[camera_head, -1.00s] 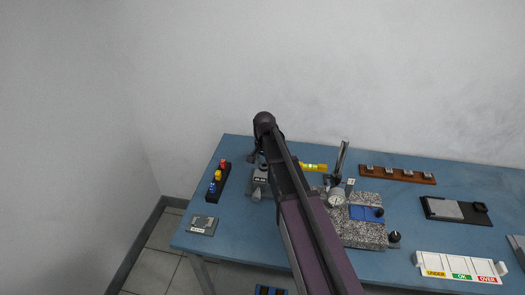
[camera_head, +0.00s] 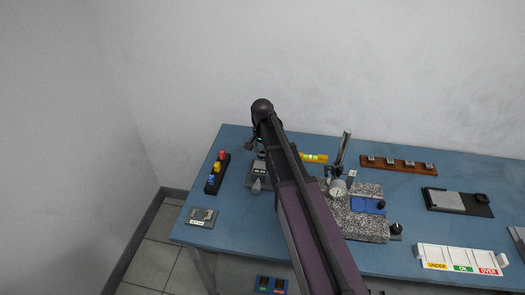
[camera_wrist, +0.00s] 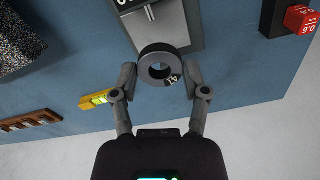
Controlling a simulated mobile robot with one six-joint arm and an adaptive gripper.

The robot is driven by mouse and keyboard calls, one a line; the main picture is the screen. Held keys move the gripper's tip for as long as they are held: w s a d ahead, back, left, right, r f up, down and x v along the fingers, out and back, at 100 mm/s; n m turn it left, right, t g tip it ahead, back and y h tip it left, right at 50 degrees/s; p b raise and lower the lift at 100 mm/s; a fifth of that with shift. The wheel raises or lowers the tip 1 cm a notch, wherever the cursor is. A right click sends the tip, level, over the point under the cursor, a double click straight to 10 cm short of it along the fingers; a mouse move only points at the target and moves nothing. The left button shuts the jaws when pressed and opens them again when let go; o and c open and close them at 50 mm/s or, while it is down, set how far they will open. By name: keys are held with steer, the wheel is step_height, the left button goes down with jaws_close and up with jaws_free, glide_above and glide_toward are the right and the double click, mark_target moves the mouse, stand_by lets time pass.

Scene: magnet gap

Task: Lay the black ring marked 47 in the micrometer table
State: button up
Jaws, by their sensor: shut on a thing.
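The black ring (camera_wrist: 152,54) marked 47 is in the wrist view, its number on the face toward the camera. My gripper (camera_wrist: 160,73) is shut on the ring, with one finger on each side. Beyond the ring is a grey device with a silver plate (camera_wrist: 178,30), which looks like the micrometer table; the ring overlaps its near edge in the picture. I cannot tell whether the ring touches it. In the head view this device (camera_head: 257,171) has a small display and stands left of my arm. The ring is not clear in the head view.
A black rack (camera_head: 211,189) with red, yellow and blue pieces stands to the left. A yellow level (camera_head: 314,158) and a granite stand with a dial gauge (camera_head: 337,189) are to the right. A small grey plate (camera_head: 201,217) lies at the front left. Open blue bench lies between.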

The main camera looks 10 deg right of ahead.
mark_target(263, 166)
steer(key=shift+f+b, duration=2.5)
steer(key=shift+f, duration=0.1)
steer(key=shift+f, duration=0.2)
steer(key=o, duration=1.1)
steer(key=shift+o, duration=0.2)
steer(key=c, duration=0.5)
steer(key=shift+r, duration=0.1)
steer(key=shift+r+p, duration=2.1)
steer(key=shift+r, duration=0.1)
